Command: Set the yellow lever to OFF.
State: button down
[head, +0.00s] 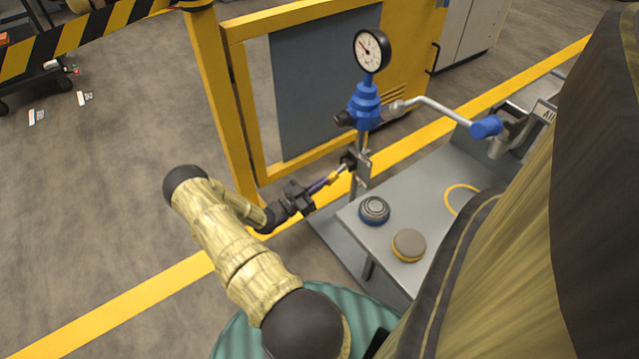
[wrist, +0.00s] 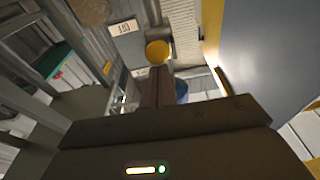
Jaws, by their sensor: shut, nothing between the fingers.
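The yellow lever (head: 342,169) shows as a short yellow piece in the head view, on the post below the blue fitting. My gripper (head: 327,181) is shut and empty, with its tips at or very near the lever's yellow end. In the wrist view, a round yellow end (wrist: 157,52) lies just beyond my shut fingertips (wrist: 158,72); I cannot tell whether they touch. A small plate with lettering (wrist: 124,27) is beside it, too unclear to read. The lever's ON or OFF position cannot be read.
A pressure gauge (head: 371,50) tops the blue fitting (head: 365,105). A crank with a blue handle (head: 486,127) reaches right. Two round knobs (head: 374,209) (head: 409,245) sit on the grey bench (head: 430,185). A yellow guard frame (head: 213,95) stands behind my gripper. Open floor lies left.

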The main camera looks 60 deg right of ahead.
jog(key=r+p+v, duration=0.2)
jog(key=p+v, duration=0.3)
jog(key=v, duration=0.6)
jog(key=shift+a+r, duration=0.3)
jog(key=shift+r, duration=0.1)
jog(key=shift+w, duration=0.15)
